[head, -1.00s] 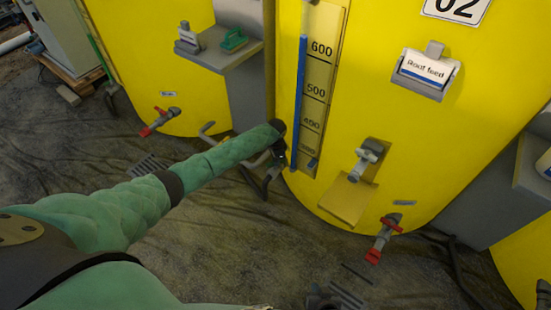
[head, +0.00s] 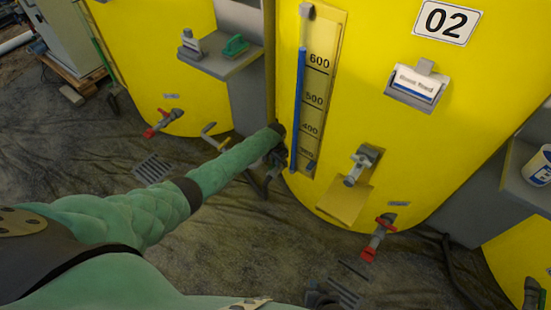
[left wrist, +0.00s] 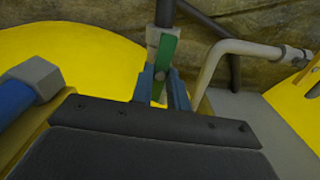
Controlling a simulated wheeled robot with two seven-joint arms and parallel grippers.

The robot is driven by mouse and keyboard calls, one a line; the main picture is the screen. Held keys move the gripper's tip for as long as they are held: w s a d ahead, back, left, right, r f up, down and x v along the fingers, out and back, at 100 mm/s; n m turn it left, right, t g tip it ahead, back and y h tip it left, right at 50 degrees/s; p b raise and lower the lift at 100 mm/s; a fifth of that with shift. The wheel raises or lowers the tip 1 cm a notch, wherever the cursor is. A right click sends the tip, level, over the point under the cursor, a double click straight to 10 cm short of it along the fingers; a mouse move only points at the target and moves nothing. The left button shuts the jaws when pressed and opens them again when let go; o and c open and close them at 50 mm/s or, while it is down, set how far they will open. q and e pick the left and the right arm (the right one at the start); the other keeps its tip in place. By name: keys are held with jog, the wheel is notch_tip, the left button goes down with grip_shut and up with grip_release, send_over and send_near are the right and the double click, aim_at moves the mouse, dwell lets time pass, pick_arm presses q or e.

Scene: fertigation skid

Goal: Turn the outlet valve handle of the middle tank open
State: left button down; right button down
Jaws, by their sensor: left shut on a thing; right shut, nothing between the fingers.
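The middle yellow tank (head: 430,130) carries the number 02. My left gripper (head: 279,160) is low at this tank's left side, beside the foot of its level gauge. In the left wrist view its blue-grey fingers (left wrist: 163,88) are shut on a green handle (left wrist: 165,57), which stands along a grey fitting. The arm and gripper hide this handle in the head view. A red-handled valve (head: 378,236) sticks out low at the tank's front, apart from the gripper. My right gripper (head: 320,297) is at the bottom edge, partly cut off, shut and empty.
The blue gauge tube (head: 299,110) stands just right of the left gripper; its end is close in the left wrist view (left wrist: 15,108). A bent grey pipe (left wrist: 235,48) runs right of the fingers. A grey shelf (head: 215,65) and a tap with tray (head: 345,203) flank the gripper.

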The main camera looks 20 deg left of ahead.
pick_arm(q)
jog(key=shift+n+p, duration=0.35)
jog(key=shift+n, duration=0.15)
pick_arm(e)
jog(key=shift+r, duration=0.55)
jog(key=shift+w+r, duration=0.15)
pick_arm(q)
jog(key=c, duration=1.4)
grip_release()
jog(key=shift+o, duration=0.2)
jog(key=shift+r, duration=0.1)
